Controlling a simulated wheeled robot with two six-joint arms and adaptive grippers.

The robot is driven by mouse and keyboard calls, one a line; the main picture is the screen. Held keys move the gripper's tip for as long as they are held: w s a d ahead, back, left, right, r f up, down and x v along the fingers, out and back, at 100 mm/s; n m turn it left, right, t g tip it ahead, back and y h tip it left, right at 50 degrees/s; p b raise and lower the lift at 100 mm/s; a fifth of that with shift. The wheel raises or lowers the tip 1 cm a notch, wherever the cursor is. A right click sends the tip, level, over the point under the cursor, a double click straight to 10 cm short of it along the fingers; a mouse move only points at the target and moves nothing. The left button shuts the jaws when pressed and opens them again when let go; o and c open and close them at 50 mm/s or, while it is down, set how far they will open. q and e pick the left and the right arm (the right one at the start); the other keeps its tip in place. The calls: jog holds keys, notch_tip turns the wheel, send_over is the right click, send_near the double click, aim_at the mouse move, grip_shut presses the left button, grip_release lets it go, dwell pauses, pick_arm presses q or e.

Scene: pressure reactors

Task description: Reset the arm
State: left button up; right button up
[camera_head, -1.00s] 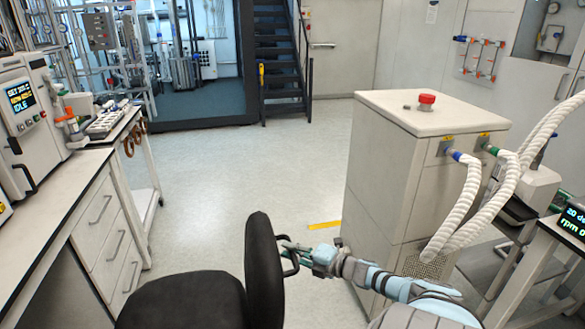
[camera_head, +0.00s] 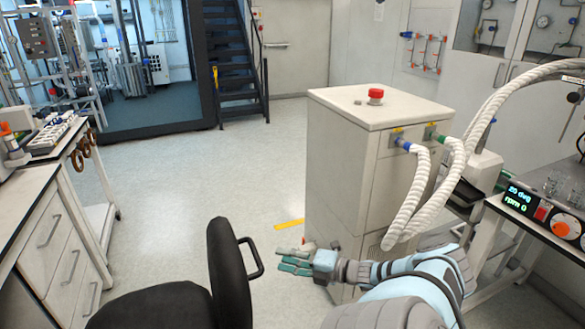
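My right arm comes in from the lower right, bent, with light-blue and grey links. My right gripper (camera_head: 279,260) points left, low over the floor, in front of the foot of the white cabinet. Its pale and green fingers look spread, with nothing visible between them. The gripper shows just right of the armrest of the black chair (camera_head: 231,275), with a small gap in the picture. My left arm and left gripper are not in view.
The white cabinet (camera_head: 340,170) with a red button (camera_head: 376,95) and white hoses (camera_head: 412,195) stands close behind the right arm. A bench with a display (camera_head: 521,199) is at the right, drawers (camera_head: 60,250) at the left. Pale floor (camera_head: 190,170) is clear between.

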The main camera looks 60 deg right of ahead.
jog(key=shift+s+r, duration=0.2)
jog(key=shift+s, duration=0.85)
